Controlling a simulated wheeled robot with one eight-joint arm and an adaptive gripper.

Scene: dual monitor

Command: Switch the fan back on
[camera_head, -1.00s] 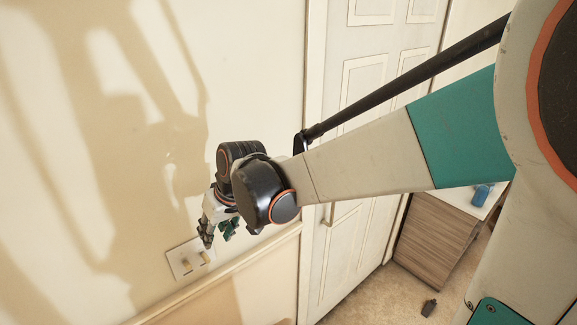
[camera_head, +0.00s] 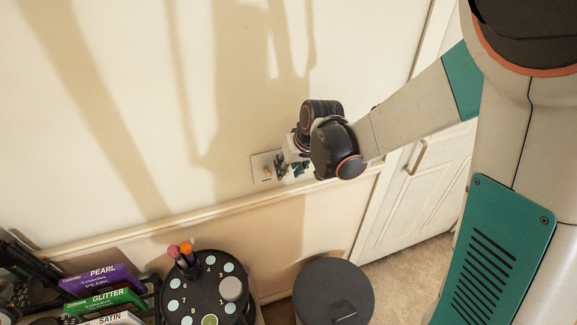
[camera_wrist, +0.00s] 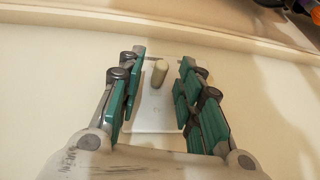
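A white switch plate (camera_head: 257,162) is on the cream wall, with a beige toggle (camera_head: 267,173) showing near its left side. My gripper (camera_head: 293,168) is at the plate's right part and hides it in the head view. In the wrist view the plate (camera_wrist: 150,118) lies between and behind my spread fingers (camera_wrist: 162,62). My gripper is open and holds nothing. No fan can be made out.
A wall ledge (camera_head: 215,207) runs just below the plate. Below it are a round black stand (camera_head: 192,295) with pale discs, boxes labelled Pearl (camera_head: 98,278) and Glitter (camera_head: 108,300), and a dark round bin (camera_head: 333,292). A white door (camera_head: 425,185) is on the right.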

